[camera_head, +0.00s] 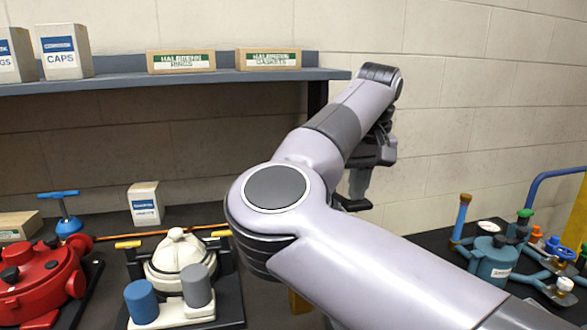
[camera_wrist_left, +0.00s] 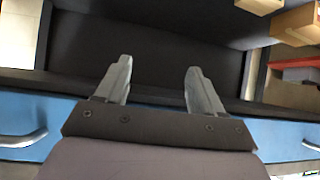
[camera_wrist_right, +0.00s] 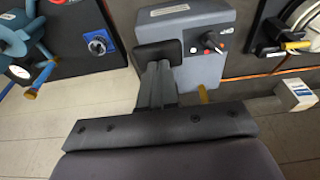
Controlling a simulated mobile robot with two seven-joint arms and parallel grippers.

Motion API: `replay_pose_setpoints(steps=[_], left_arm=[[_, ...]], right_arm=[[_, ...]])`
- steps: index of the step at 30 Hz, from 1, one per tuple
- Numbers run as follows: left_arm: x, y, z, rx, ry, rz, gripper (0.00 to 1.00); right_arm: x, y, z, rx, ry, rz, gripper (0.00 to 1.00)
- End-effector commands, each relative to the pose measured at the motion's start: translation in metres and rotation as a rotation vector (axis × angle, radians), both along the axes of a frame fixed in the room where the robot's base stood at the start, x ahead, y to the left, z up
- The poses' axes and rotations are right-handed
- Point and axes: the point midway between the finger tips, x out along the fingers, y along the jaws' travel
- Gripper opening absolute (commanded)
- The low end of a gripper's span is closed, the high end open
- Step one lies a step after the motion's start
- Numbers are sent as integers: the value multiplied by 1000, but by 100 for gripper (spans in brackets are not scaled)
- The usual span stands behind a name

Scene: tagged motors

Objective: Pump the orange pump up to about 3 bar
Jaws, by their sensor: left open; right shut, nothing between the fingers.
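I cannot make out a pump that is clearly orange. A blue T-handled device (camera_head: 66,212) stands upright at the left of the bench in the head view. An orange rod or hose (camera_head: 165,234) runs along the bench behind the cream machine. My right gripper (camera_head: 355,202) is raised at the centre, pointing down, partly hidden by my arm. In the right wrist view, its fingers (camera_wrist_right: 158,70) are together and empty in front of a grey control box (camera_wrist_right: 205,60). My left gripper (camera_wrist_left: 158,68) is open and empty above a dark surface in the left wrist view.
A red machine (camera_head: 40,275), a cream machine (camera_head: 178,257) and a white box (camera_head: 145,204) are on the left bench. Teal machinery (camera_head: 495,262) stands at the right. A shelf (camera_head: 200,79) holds several boxes. My right arm hides the middle.

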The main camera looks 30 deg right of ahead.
Motion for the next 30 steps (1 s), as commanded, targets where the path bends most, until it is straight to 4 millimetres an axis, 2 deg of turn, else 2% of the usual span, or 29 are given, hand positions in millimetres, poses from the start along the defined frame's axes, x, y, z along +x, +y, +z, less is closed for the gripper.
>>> replay_pose_setpoints(steps=[22,30], left_arm=[[0,0,-26,0,1,0,68],[0,0,-15,0,1,0,68]], right_arm=[[0,0,-37,1,1,1,0],[0,0,-24,1,0,1,0]])
